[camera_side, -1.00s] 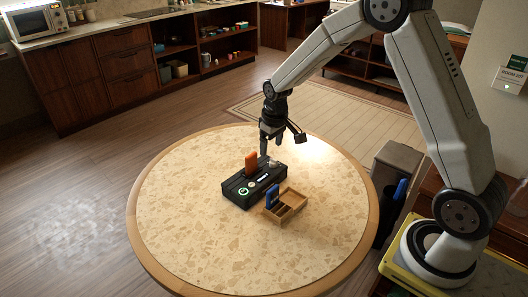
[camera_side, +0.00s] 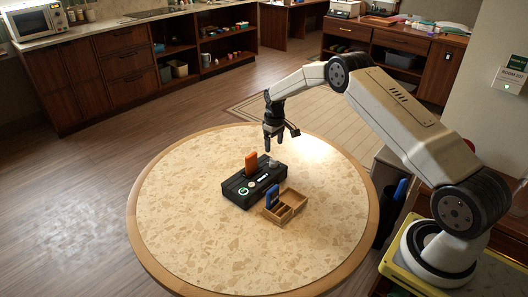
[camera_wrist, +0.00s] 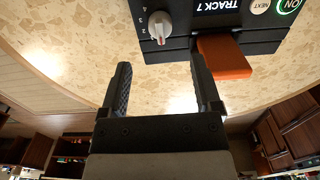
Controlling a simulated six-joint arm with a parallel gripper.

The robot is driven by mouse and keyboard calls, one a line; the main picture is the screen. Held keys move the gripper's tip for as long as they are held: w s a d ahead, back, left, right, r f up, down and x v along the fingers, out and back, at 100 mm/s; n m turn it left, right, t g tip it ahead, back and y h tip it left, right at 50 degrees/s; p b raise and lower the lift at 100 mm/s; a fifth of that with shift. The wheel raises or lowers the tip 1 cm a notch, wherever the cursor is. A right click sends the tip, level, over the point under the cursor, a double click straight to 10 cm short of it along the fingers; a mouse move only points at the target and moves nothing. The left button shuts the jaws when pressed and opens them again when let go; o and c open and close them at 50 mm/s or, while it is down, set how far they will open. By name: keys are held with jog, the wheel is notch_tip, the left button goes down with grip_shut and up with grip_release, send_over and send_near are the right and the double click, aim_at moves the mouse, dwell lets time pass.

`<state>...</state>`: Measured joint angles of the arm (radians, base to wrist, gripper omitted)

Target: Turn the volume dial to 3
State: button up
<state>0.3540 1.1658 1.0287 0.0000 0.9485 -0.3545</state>
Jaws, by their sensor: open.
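The volume dial is a pale grey knob (camera_wrist: 157,24) on a black player box (camera_wrist: 180,44), with small marks along one side, too small to read surely. In the side view the dial (camera_side: 273,163) sits at the box's far right corner. I cannot tell which mark it points to. My gripper (camera_side: 273,142) hangs above the dial, apart from it and pointing down. In the wrist view my gripper (camera_wrist: 160,78) is open and empty, its two fingers spread.
The box (camera_side: 236,196) has a lit "TRACK 7" display (camera_wrist: 213,7), a NEXT button (camera_wrist: 261,6) and a green-lit ON button (camera_wrist: 288,4). An orange cartridge (camera_side: 251,162) stands in it. A wooden tray (camera_side: 294,198) with a blue cartridge (camera_side: 271,197) is beside it. The round table (camera_side: 200,250) is otherwise clear.

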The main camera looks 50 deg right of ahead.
aim_at(273, 159)
jog(key=shift+f, duration=3.85)
grip_shut()
